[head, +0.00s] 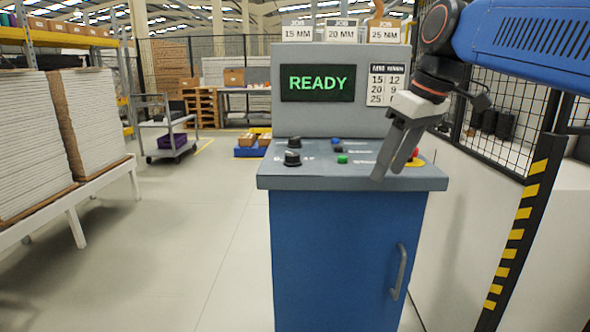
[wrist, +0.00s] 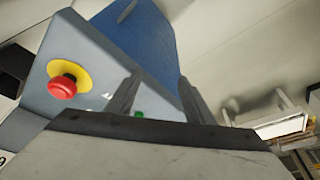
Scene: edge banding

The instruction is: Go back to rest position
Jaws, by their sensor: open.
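My gripper (head: 392,160) is in front of the right part of a blue and grey control console (head: 335,250) in the head view. Its fingers point down and it holds nothing. In the wrist view, my gripper's two fingers (wrist: 157,95) stand apart with a gap between them. The console's screen (head: 318,83) reads READY in green. A red emergency button (wrist: 62,87) on a yellow disc shows left of the fingers in the wrist view; in the head view it is mostly hidden behind my gripper. A green button (head: 342,159) and black knobs (head: 292,158) are on the panel.
A striped yellow and black post (head: 515,240) and mesh fence (head: 505,110) stand at the right. Stacked white boards (head: 92,125) on a rack are at the left. A trolley (head: 165,140) stands behind. The floor left of the console is clear.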

